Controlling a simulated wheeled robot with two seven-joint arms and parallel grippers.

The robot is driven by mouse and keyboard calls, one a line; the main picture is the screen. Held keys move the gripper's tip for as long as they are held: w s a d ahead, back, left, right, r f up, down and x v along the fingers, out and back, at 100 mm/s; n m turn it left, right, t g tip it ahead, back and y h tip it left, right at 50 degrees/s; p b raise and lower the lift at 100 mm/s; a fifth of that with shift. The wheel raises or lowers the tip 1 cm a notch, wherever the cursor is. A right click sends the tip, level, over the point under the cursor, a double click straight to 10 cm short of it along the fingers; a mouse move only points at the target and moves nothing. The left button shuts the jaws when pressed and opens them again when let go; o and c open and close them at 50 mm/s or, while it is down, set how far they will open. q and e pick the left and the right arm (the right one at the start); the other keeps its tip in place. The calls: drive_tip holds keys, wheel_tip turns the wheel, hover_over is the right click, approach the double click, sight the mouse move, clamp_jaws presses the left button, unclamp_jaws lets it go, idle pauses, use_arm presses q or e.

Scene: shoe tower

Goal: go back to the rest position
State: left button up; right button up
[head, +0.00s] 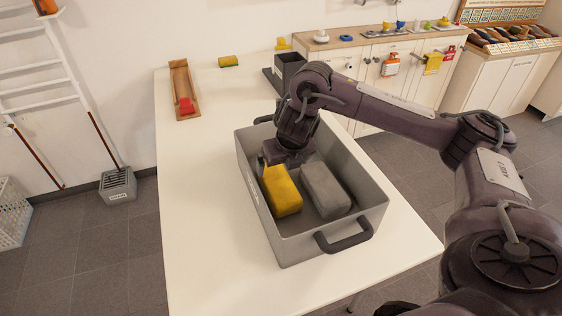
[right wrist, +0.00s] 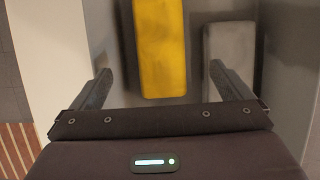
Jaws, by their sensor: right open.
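My right gripper (head: 280,160) is inside the far part of a grey bin (head: 376,218), just beyond a yellow block (head: 282,192). In the right wrist view its two fingers are spread wide with nothing held between them, and the yellow block (right wrist: 160,45) lies ahead of the gap. A grey block (head: 326,190) lies beside the yellow one in the bin; it also shows in the right wrist view (right wrist: 229,55). My left gripper is out of view.
A dark open box (head: 291,70), a wooden tray with a red piece (head: 180,90) and a yellow-green block (head: 229,62) are farther back. The table's left side is clear.

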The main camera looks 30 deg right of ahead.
drive_tip(key=shift+s+r, duration=0.15)
drive_tip(key=shift+r, duration=0.15)
idle(0.4)
